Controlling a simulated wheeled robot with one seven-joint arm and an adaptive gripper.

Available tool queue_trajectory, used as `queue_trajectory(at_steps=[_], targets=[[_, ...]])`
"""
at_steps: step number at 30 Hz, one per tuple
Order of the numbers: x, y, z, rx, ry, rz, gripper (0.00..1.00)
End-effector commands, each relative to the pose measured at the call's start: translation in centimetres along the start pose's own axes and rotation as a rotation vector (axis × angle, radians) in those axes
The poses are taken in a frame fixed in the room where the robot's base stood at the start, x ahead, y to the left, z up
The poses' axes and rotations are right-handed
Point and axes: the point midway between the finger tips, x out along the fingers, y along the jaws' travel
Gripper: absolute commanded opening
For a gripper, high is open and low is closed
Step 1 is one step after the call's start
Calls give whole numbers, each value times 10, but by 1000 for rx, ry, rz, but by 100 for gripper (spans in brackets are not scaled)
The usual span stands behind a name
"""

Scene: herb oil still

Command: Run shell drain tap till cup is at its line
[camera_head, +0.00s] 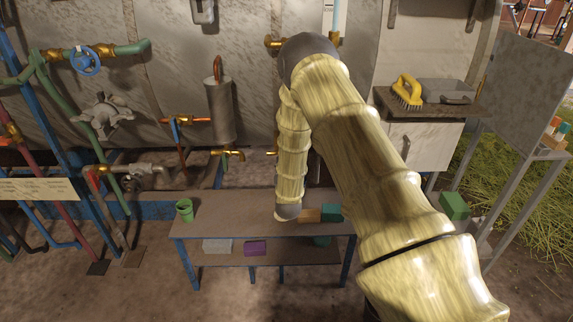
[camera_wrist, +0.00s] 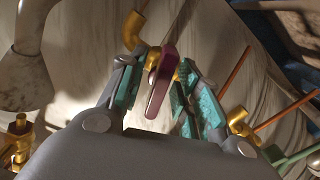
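In the wrist view a dark red tap lever (camera_wrist: 161,82) on a brass tap (camera_wrist: 134,28) lies between the teal-padded fingers of my gripper (camera_wrist: 157,68). The fingers stand apart, one on each side of the lever, with visible gaps. In the head view my arm hides my gripper and most of the area behind it. A green cup (camera_head: 184,211) stands upright at the left end of the low bench (camera_head: 215,226). Its inside and any fill line are too small to read. No cup shows in the wrist view. I cannot see any flow.
Another brass tap (camera_head: 228,154) sits below a grey cylinder (camera_head: 220,110). Pipes and a blue handwheel (camera_head: 85,61) crowd the left. A cabinet (camera_head: 425,147) with a yellow brush (camera_head: 407,91) stands right. The bench's lower shelf holds a purple block (camera_head: 255,248).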

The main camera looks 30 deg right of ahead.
Motion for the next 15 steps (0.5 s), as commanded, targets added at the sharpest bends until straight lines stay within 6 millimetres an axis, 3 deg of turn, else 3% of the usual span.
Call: queue_trajectory(at_steps=[8, 15], targets=[[-1, 0, 0, 0, 0, 0, 34], [-27, 0, 0, 0, -1, -1, 34]])
